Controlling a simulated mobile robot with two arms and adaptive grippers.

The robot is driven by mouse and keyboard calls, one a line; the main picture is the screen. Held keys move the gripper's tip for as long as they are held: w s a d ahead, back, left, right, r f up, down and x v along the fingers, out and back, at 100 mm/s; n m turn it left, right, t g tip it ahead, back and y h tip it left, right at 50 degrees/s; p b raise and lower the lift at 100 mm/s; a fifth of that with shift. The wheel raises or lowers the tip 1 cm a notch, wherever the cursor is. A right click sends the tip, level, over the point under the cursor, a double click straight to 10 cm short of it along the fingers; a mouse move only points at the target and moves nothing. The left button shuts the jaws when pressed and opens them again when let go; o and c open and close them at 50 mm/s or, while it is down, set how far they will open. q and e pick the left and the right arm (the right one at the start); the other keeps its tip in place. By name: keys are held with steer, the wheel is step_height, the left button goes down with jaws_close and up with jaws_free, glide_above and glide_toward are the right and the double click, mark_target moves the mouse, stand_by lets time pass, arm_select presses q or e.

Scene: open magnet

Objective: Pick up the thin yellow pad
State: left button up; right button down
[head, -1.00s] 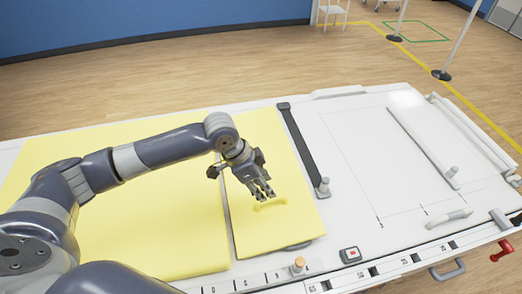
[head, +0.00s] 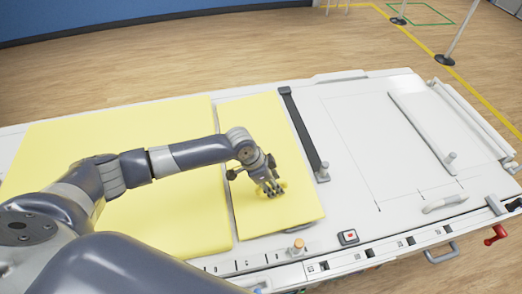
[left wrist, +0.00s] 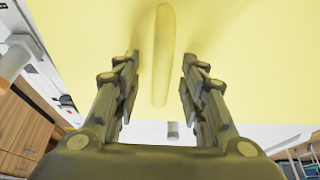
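The narrow yellow pad (head: 275,140) lies flat on the white table, right of a larger yellow pad (head: 120,135). A raised yellow handle (left wrist: 163,60) stands on the narrow pad and shows between my fingers in the left wrist view. My left gripper (head: 270,191) is over this handle in the head view and largely hides it. In the left wrist view my left gripper (left wrist: 160,85) has its two fingers apart, one on each side of the handle, with gaps on both sides. My right gripper is not in view.
A dark strap-like bar (head: 303,135) runs along the pad's right side. The white table (head: 365,150) is mostly bare there, with a raised white panel (head: 422,130). A wooden-topped knob (head: 298,246) and a red-button box (head: 348,237) are at the front edge.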

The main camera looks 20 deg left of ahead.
arm_select(q)
jaws_close()
stand_by(0.3)
